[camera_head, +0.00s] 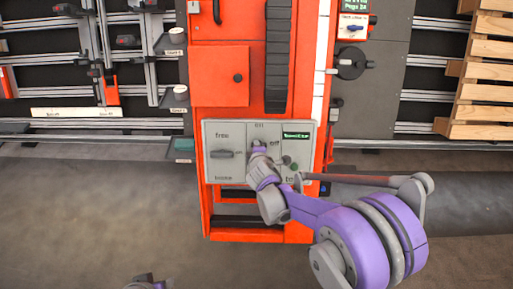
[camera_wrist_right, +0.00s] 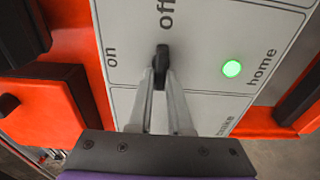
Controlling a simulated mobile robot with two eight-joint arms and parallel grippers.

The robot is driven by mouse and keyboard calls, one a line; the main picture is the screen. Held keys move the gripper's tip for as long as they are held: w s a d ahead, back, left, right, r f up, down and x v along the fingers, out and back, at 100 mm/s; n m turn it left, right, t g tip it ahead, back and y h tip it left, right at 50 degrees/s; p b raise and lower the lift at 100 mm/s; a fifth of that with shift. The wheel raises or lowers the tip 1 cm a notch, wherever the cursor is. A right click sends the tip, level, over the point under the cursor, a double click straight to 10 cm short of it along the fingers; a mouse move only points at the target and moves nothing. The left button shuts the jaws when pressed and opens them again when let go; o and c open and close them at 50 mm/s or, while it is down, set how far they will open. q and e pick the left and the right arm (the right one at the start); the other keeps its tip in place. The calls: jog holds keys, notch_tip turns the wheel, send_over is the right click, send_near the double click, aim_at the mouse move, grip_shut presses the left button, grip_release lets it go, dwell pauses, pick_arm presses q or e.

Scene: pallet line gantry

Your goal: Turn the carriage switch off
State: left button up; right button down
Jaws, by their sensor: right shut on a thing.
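The grey control panel (camera_head: 226,174) sits on the front of the orange machine. In the wrist view, my right gripper (camera_wrist_right: 161,78) is shut on a black switch knob (camera_wrist_right: 162,54). The printed word "off" lies just above the knob and "on" to its left. The knob's long side runs up the picture toward "off". In the head view, my right gripper (camera_head: 258,150) reaches the upper middle of the panel and covers most of the knob. My left gripper (camera_head: 148,282) is only partly in view at the bottom edge, so its jaws cannot be made out.
A green light (camera_wrist_right: 232,68) glows beside "home" in the wrist view. A small green display (camera_head: 296,135) is at the panel's upper right. Wooden pallets (camera_head: 484,85) stand far right.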

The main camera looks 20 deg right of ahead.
dwell(0.5)
jog(key=c, duration=0.8)
grip_release()
jog(key=shift+c, duration=0.2)
jog(key=p+v, duration=0.1)
jog(key=v, duration=1)
jog(key=shift+p, duration=0.4)
